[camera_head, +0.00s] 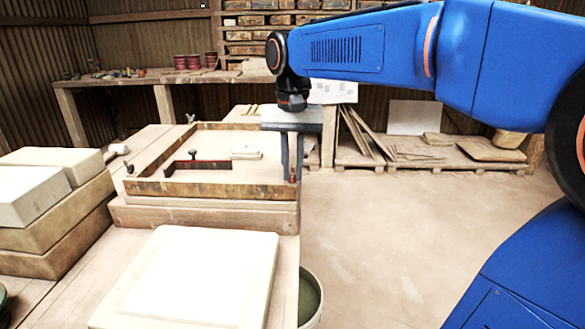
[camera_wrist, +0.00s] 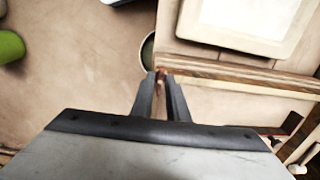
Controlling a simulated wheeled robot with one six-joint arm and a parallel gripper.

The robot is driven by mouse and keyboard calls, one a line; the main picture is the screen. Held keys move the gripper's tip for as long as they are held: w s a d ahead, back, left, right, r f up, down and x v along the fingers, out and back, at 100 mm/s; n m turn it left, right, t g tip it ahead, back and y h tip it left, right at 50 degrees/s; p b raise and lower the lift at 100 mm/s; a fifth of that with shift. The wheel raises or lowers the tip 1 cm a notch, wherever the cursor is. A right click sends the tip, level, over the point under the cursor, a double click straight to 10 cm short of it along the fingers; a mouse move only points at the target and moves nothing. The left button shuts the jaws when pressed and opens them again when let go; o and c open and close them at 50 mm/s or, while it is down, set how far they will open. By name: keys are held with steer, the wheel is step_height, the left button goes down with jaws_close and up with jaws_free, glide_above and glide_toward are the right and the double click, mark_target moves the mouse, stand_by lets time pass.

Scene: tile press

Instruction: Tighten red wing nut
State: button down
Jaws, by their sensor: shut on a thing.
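The red wing nut (camera_head: 293,178) is a small reddish piece at the near right corner of a wooden frame (camera_head: 215,189) on the bench. My gripper (camera_head: 292,180) points straight down at that corner, with its two fingers close together around the nut. In the wrist view my gripper (camera_wrist: 162,76) has its fingertips at the frame's corner, with a bit of the red wing nut (camera_wrist: 162,72) between them. The fingers hide most of the nut. My gripper is shut on it.
Inside the frame are a dark red bar with a knob (camera_head: 195,165) and a pale block (camera_head: 246,151). A white slab (camera_head: 190,280) lies in front. Stacked blocks (camera_head: 50,205) stand at left. A bucket (camera_head: 310,298) stands on the floor beside the bench. Floor to the right is clear.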

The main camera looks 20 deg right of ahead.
steer(key=c, duration=1.7)
jaws_free()
step_height(320, 180, up, 17)
steer(key=shift+r, duration=0.2)
steer(key=s+d+f+n+t, duration=0.1)
steer(key=s+d+f, duration=0.1)
steer(key=s+f, duration=0.4)
steer(key=s+d+f+n+t, duration=0.2)
steer(key=s+f, duration=0.5)
steer(key=f, duration=0.9)
steer(key=s+d+f+n+t, duration=0.1)
steer(key=s+d+f, duration=0.2)
steer(key=s+f, duration=0.4)
step_height(320, 180, down, 4)
steer(key=shift+f+n+t, duration=0.15)
steer(key=shift+n+t, duration=0.15)
steer(key=shift+t, duration=0.1)
